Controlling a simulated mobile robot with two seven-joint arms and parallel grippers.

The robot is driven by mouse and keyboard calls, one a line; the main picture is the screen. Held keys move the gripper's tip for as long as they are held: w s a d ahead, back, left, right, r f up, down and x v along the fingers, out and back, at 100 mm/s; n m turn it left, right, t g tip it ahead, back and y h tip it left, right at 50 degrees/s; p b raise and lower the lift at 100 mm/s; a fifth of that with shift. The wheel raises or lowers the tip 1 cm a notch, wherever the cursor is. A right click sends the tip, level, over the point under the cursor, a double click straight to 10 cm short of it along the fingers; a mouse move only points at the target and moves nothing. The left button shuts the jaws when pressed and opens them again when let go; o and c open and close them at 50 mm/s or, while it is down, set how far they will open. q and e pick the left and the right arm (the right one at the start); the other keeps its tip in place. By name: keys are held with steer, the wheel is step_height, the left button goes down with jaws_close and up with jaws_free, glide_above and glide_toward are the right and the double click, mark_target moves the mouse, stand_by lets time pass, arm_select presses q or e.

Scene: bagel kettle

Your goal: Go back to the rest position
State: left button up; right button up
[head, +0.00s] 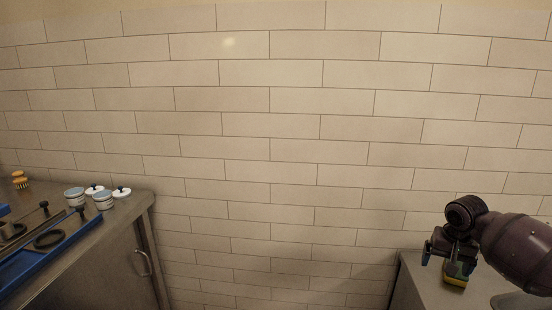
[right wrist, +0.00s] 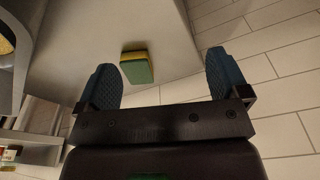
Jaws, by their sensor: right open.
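My right gripper (head: 437,258) is at the right of the head view, above a grey counter on the right. In the right wrist view its two blue-padded fingers (right wrist: 160,88) are spread wide apart with nothing between them. A sponge (right wrist: 137,67), green and yellow, lies on the counter beyond the fingers, apart from them. In the head view the sponge (head: 456,275) shows just below the gripper, partly hidden by it. My left gripper is not in view.
A metal counter (head: 135,200) at the left holds small pots (head: 103,200), lids, a brush (head: 20,180) and a blue tray (head: 60,250) with dark utensils. The right counter (head: 412,290) stands against the tiled wall. A wide gap separates both counters.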

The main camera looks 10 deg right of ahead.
steer(key=w+a+r+n+t, duration=0.2)
steer(key=w+a+n+t, duration=0.3)
steer(key=w+n+t, duration=0.15)
steer(key=s+a+f+n+t+y+p, duration=0.1)
steer(key=s+a+f+n+t, duration=0.1)
steer(key=s+a+f+n, duration=0.3)
steer(key=s+a+f+n+t+y+p, duration=0.1)
steer(key=s+a+t, duration=0.2)
steer(key=a, duration=0.5)
arm_select(q)
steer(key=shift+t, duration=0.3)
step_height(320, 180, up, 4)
steer(key=p, duration=0.3)
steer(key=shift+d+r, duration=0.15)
arm_select(e)
steer(key=s+a+f+m, duration=0.1)
steer(key=s+a+f, duration=0.1)
steer(key=s, duration=0.8)
steer(key=s+a+f+m+g, duration=0.1)
steer(key=s+a+f, duration=0.2)
steer(key=s, duration=0.6)
steer(key=s+a+f+m+g+h, duration=0.1)
steer(key=s+f, duration=0.4)
steer(key=s, duration=0.5)
steer(key=shift+s+a+f+m, duration=0.15)
steer(key=shift+s+a+m, duration=0.2)
steer(key=shift+a+m, duration=0.3)
steer(key=shift+a, duration=0.1)
